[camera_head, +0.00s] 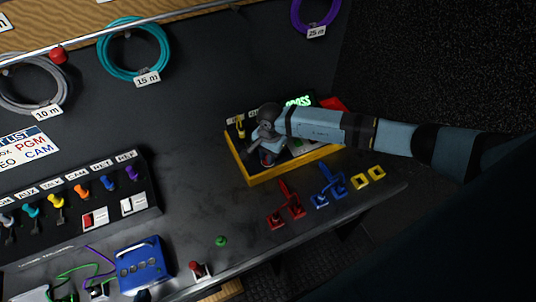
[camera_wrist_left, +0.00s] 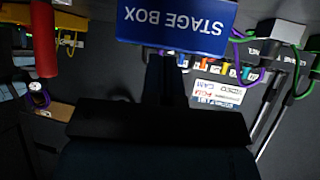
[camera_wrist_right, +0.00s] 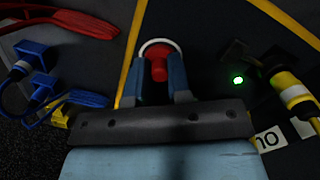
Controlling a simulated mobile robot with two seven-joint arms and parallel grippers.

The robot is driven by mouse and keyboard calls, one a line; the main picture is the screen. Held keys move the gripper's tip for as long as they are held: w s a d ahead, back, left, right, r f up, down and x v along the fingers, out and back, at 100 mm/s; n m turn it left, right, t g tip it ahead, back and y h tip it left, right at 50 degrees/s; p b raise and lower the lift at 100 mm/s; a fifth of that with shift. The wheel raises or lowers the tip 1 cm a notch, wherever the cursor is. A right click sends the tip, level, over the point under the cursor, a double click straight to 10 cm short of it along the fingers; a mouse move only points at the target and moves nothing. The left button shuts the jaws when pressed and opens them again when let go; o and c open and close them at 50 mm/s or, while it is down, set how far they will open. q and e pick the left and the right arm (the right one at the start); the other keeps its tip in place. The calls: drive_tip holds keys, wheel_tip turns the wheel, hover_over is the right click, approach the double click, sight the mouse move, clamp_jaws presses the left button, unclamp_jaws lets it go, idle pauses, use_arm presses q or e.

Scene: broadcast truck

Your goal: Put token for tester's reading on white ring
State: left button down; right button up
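The tester (camera_head: 250,180), a yellow-edged dark box, lies at the right part of the desk. Its lit green display (camera_head: 298,101) appears to read PASS. My right gripper (camera_head: 266,150) reaches down over the tester. In the right wrist view a red knob (camera_wrist_right: 158,68) sits between my right fingers (camera_wrist_right: 160,75), with a white ring (camera_wrist_right: 159,45) around or just beyond it. Whether the fingers clamp the knob is unclear. A green token (camera_head: 221,241) and a red one (camera_head: 196,268) stand near the desk's front edge. My left fingers (camera_wrist_left: 166,75) are dark below the blue stage box (camera_wrist_left: 178,22).
Red (camera_head: 285,200), blue (camera_head: 329,185) and yellow (camera_head: 368,177) connectors lie in front of the tester. The blue stage box (camera_head: 143,262) and a row of coloured plugs (camera_head: 82,192) are at the left. A green light (camera_wrist_right: 237,79) glows on the tester. The middle of the desk is clear.

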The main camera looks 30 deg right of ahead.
drive_tip(key=o, duration=0.3)
drive_tip(key=shift+o, duration=0.2)
use_arm(q)
drive_tip(key=shift+r, duration=0.2)
use_arm(e)
drive_tip(key=shift+r, duration=0.2)
use_arm(q)
drive_tip(key=shift+d+f+b, duration=0.2)
drive_tip(key=shift+f+b, duration=0.6)
drive_tip(key=shift+f, duration=0.2)
use_arm(e)
wheel_tip(320, 180, up, 12)
drive_tip(key=d, duration=0.1)
drive_tip(key=shift+w, duration=0.3)
use_arm(q)
drive_tip(key=shift+a+r, duration=0.1)
use_arm(e)
drive_tip(key=shift+f, duration=0.1)
